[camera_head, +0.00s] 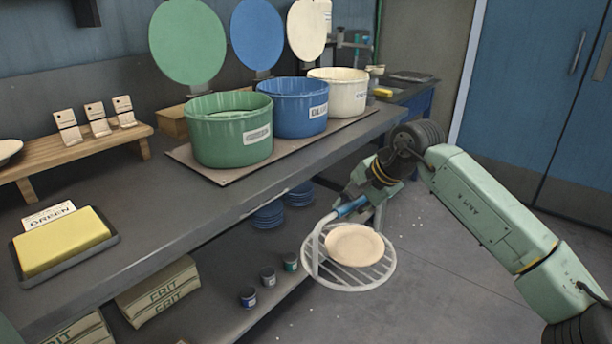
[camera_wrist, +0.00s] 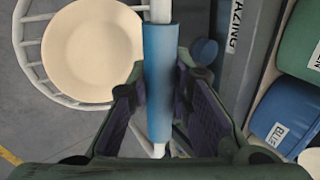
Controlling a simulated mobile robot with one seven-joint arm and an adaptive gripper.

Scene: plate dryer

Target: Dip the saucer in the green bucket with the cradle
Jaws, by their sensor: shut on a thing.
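My gripper (camera_wrist: 160,110) is shut on the blue handle (camera_wrist: 158,75) of the white wire cradle (camera_head: 328,276). The cradle hangs in front of the bench, over the floor. A cream saucer (camera_head: 354,244) lies on the cradle's bars; it also shows in the wrist view (camera_wrist: 92,50). The green bucket (camera_head: 230,140) stands on the bench to the upper left of the cradle, with its round green lid (camera_head: 188,42) raised behind it. I cannot see the liquid level inside the bucket clearly.
A blue bucket (camera_head: 298,112) and a white bucket (camera_head: 345,97) stand right of the green one, lids raised. A yellow sponge (camera_head: 62,240) in a dark tray and a wooden rack (camera_head: 80,155) are on the left. Small pots sit on the lower shelf.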

